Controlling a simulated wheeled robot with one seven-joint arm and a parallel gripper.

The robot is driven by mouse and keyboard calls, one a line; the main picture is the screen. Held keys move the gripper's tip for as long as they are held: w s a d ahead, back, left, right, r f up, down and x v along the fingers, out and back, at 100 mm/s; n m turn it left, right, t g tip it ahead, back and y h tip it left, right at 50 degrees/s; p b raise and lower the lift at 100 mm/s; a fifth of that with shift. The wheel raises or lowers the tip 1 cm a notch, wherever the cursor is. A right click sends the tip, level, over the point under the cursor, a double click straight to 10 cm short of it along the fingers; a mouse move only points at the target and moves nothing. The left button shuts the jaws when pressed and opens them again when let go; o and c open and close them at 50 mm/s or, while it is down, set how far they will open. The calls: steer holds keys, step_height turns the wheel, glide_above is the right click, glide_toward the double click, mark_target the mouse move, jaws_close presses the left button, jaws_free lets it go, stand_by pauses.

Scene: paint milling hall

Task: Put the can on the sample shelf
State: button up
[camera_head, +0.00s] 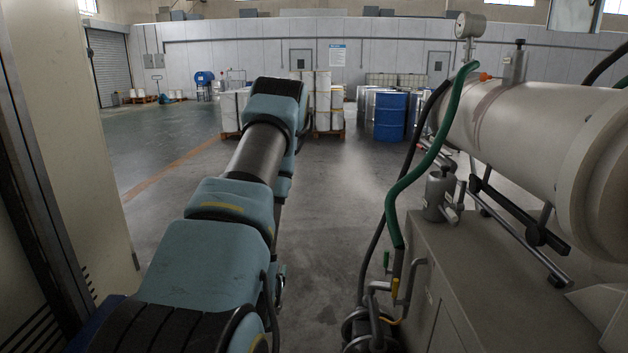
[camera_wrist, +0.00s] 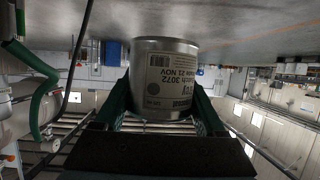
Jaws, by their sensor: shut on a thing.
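The can (camera_wrist: 165,68) is a metal tin with a pale printed label, upside down in the wrist view. My gripper (camera_wrist: 162,103) is shut on it, with a dark green finger on each side of the can. In the head view my arm reaches forward, and its own links hide the gripper and the can. I cannot make out the sample shelf for sure in either view.
A large cream mill cylinder (camera_head: 530,125) on a grey cabinet (camera_head: 480,275) fills the right, with a green hose (camera_head: 420,170) hanging beside it. A blue drum (camera_head: 390,116) and stacked white drums (camera_head: 322,98) stand ahead. The floor (camera_head: 335,210) between is open.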

steer(key=w+d+r+m+g+h, duration=0.1)
steer(key=w+d+m+h, duration=0.1)
steer(key=d, duration=0.6)
steer(key=w+d+r+m+h, duration=0.1)
steer(key=w+d+m+h, duration=0.15)
steer(key=d, duration=0.65)
steer(key=s+d+r+m+g+h, duration=0.1)
steer(key=s+d+r+m+h, duration=0.1)
steer(key=d, duration=0.7)
steer(key=s+d+r+m+g+h+b, duration=0.1)
steer(key=s+d+r+m+g+h, duration=0.1)
steer(key=d, duration=0.7)
steer(key=s+d+r+m+g+h, duration=0.2)
steer(key=s+d+r+m+h, duration=0.1)
steer(key=d, duration=0.6)
steer(key=shift+s+r+b, duration=0.2)
steer(key=shift+s+r, duration=0.2)
steer(key=shift+r, duration=0.25)
steer(key=shift+s+r+b, duration=0.2)
steer(key=shift+s+r, duration=0.2)
steer(key=shift+r, duration=0.2)
steer(key=s+d+r+m+g+h, duration=0.2)
steer(key=s+d+r+m+g, duration=0.3)
steer(key=s+d, duration=0.4)
steer(key=shift+n+t, duration=0.5)
steer(key=shift+n, duration=0.25)
steer(key=f, duration=0.6)
steer(key=d+f+p, duration=0.1)
steer(key=f, duration=0.2)
steer(key=shift+w, duration=0.15)
